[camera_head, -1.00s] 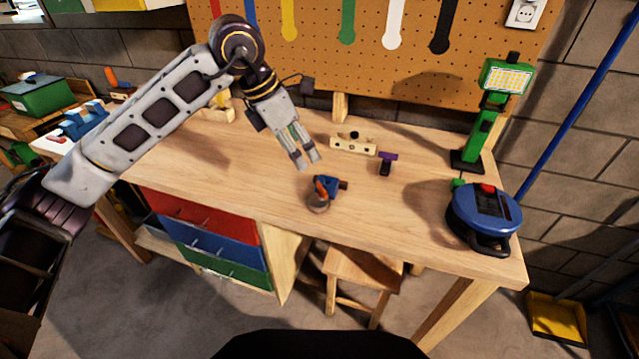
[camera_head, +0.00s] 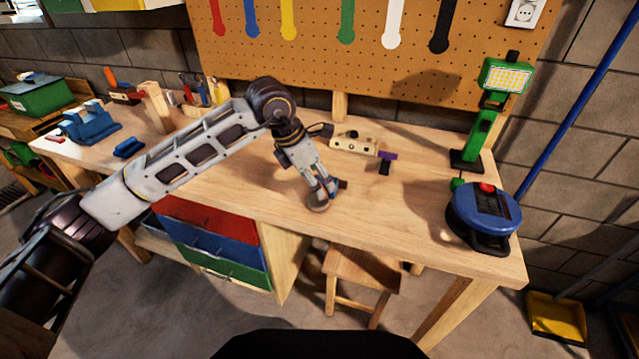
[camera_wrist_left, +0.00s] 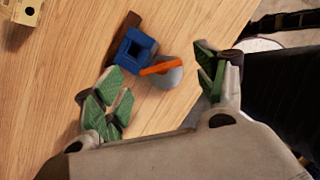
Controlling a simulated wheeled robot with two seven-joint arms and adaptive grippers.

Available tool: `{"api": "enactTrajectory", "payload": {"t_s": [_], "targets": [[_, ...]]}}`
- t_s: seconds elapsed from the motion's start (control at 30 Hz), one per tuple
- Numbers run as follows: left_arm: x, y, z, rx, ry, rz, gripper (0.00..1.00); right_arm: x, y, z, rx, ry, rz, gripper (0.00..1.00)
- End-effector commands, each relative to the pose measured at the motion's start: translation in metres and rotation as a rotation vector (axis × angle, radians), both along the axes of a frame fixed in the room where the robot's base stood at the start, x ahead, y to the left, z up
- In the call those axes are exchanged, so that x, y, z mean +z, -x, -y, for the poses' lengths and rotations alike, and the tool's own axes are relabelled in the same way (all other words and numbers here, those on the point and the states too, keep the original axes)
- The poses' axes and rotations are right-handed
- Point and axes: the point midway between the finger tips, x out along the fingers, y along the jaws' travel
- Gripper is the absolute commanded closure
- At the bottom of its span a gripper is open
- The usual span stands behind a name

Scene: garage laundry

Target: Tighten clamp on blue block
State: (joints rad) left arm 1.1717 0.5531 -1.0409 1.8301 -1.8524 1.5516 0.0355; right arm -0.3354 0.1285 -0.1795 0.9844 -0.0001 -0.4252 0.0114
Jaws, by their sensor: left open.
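The small blue block (camera_wrist_left: 136,47) stands near the front edge of the workbench and has a dark square opening. An orange lever (camera_wrist_left: 158,68) and a round grey disc (camera_wrist_left: 169,75) are at its side, and a dark brown bar (camera_wrist_left: 124,34) is behind it. I cannot tell which of these parts make up the clamp. My left gripper (camera_head: 324,194) is open and points down over this group, hiding much of it in the head view. In the left wrist view, the gripper's green-padded fingers (camera_wrist_left: 162,70) are apart on either side of the lever and disc. My right gripper is not in view.
A light wooden piece with holes (camera_head: 352,144) and a purple-topped item (camera_head: 386,162) lie behind the gripper. A green work lamp (camera_head: 480,135) and a blue round device (camera_head: 484,216) stand at the right. A blue vise (camera_head: 88,124) is at the left. The bench's front middle-right is clear.

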Motion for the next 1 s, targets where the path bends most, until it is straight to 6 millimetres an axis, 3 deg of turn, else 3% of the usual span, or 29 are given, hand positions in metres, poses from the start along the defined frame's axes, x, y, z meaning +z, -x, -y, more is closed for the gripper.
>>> {"api": "enactTrajectory", "payload": {"t_s": [0.23,0.63,1.0], "targets": [[-0.020,-0.004,0.007,0.000,0.000,-0.001,0.29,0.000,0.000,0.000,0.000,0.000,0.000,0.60],[-0.024,-0.005,0.009,0.000,0.000,0.000,0.29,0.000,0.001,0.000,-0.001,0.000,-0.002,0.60],[-0.024,-0.004,0.009,0.000,0.000,0.000,0.74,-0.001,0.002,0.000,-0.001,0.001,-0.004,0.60]]}}
